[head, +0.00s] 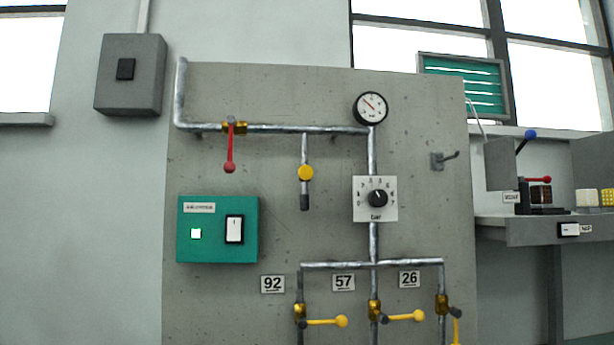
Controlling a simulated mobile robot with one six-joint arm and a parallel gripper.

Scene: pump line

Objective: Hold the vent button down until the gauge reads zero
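The round gauge (370,108) has a black rim and a white face, and sits atop the vertical pipe on the concrete panel. Its red needle points to the upper left; the numbers are too small to read. A round yellow button (305,173) sits on a short pipe branch with a dark end below it, left of and below the gauge. It looks like the vent button, but I see no readable label on it. Nothing touches it. My gripper is not in this view.
A red-handled valve (230,150) hangs down at left. A green box (217,229) has a lit lamp and white switch. A black dial (377,198) marked bar sits below the gauge. Yellow-handled valves (325,321) line the bottom. A shelf (545,229) with items stands right.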

